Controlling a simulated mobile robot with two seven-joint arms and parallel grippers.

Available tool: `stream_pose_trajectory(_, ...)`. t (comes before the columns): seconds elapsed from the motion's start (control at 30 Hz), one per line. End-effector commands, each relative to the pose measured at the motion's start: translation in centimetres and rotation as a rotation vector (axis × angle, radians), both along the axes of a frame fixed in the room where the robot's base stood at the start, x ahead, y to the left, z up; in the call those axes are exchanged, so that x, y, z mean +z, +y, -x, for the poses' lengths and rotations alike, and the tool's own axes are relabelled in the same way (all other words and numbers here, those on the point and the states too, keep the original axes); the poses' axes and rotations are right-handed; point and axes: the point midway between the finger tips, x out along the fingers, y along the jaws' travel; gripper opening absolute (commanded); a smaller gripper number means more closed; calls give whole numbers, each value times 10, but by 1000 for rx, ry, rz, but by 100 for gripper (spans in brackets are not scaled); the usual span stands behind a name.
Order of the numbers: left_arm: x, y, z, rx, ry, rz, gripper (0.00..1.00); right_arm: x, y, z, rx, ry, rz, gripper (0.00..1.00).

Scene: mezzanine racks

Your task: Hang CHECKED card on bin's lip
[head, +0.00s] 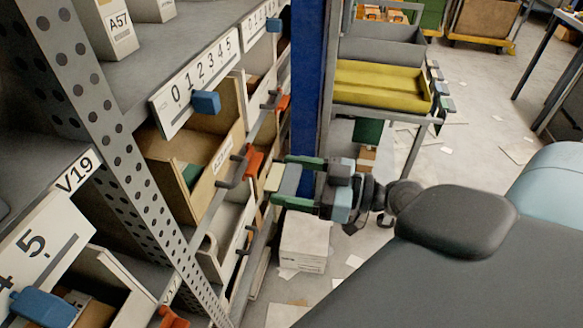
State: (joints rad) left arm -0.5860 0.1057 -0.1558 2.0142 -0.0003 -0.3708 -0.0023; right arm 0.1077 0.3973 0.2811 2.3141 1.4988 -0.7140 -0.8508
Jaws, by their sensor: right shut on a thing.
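My right gripper (284,181) reaches in from the right, its green-edged fingers shut on a small flat piece, cream at the tip and grey behind. This looks like the card (273,178), but no lettering on it can be read. The card is just right of the rack's bin fronts; whether it touches a lip cannot be told. A tan bin (206,184) with a paper label and a dark handle sits on the shelf to the left. An orange clip (253,163) is at its right end, close to the gripper. My left gripper is out of view.
A perforated grey rack post (125,165) and a blue upright (308,85) flank the bins. A numbered strip (196,82) with a blue slider hangs above. A white box (304,243) stands on the floor below the gripper. Yellow trays (380,88) stand behind.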

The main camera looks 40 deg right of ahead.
Motion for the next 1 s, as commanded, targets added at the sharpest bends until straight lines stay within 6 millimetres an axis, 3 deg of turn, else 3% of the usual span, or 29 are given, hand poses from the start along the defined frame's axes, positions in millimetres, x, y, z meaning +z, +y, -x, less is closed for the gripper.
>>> stream_pose_trajectory(1.0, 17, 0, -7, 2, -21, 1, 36, 1, 19, -23, 4, 1, -1, 51)
